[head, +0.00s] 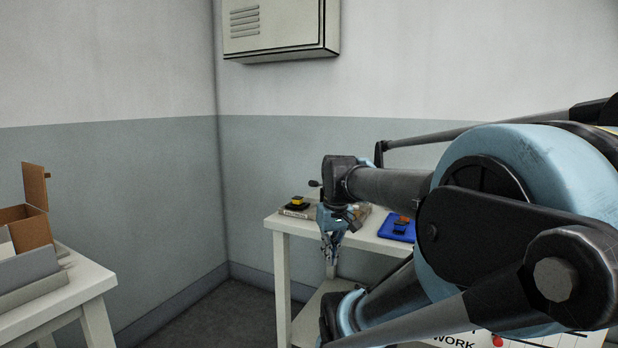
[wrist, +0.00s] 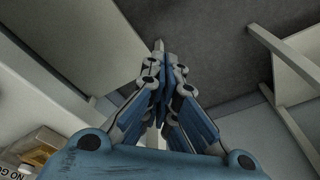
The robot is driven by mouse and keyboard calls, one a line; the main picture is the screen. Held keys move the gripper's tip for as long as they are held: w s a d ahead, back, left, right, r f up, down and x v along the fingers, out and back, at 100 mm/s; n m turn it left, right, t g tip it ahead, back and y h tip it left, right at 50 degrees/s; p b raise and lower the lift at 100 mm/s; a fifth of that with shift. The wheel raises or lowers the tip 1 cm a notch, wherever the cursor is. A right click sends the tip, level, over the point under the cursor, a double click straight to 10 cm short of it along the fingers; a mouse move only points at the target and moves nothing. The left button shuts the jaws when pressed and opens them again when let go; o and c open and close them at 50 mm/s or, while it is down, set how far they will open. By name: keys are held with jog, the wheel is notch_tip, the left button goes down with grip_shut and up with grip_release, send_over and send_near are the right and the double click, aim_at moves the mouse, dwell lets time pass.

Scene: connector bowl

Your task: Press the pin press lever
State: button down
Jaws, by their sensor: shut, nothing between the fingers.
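My gripper (head: 331,256) hangs pointing down at the front edge of the white table in the head view. In the wrist view its fingers (wrist: 158,48) are closed together with nothing between them, above the floor. A small dark knob (head: 314,183) sticks out left of my arm's wrist in the head view; I cannot tell whether it is the press lever or part of my arm. No pin press can be made out clearly; my arm covers part of the table top.
The white table (head: 284,225) holds a black and yellow part (head: 297,202) on a labelled tray and a blue tray (head: 387,229) with orange and black parts. Another white table (head: 75,290) at left holds a cardboard box (head: 36,229). Floor (head: 245,305) between them is clear.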

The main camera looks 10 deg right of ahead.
jog(key=w+d+r+n+g+y, duration=0.1)
jog(key=w+r+n, duration=0.3)
jog(key=w+r, duration=1.1)
jog(key=w+d+r+n+g+y, duration=0.2)
jog(key=w+d+r+n, duration=0.2)
jog(key=w+r, duration=1.1)
jog(key=shift+w, duration=0.4)
jog(key=shift+a+f, duration=0.1)
jog(key=x, duration=1.3)
jog(key=shift+a+f, duration=0.25)
jog(key=shift+f, duration=0.1)
jog(key=shift+s+f, duration=0.1)
jog(key=shift+f, duration=0.05)
